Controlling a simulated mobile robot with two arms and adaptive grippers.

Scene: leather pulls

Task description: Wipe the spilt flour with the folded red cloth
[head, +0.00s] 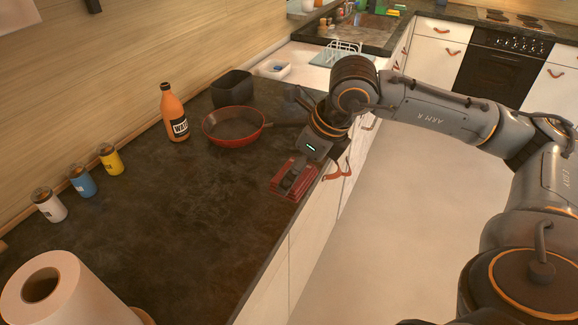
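The folded red cloth (281,187) lies on the dark countertop close to its front edge. My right gripper (291,181) reaches down over it from above, with a dark finger against or just above the cloth. The gripper's body hides part of the cloth and most of the fingers, so I cannot tell whether it is open or shut on it. I cannot make out any flour clearly on the dark, mottled counter. My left gripper is not in view.
White, blue and yellow jars (80,180) line the wall. A paper towel roll (62,293) stands at front left. The middle counter (165,215) is clear.

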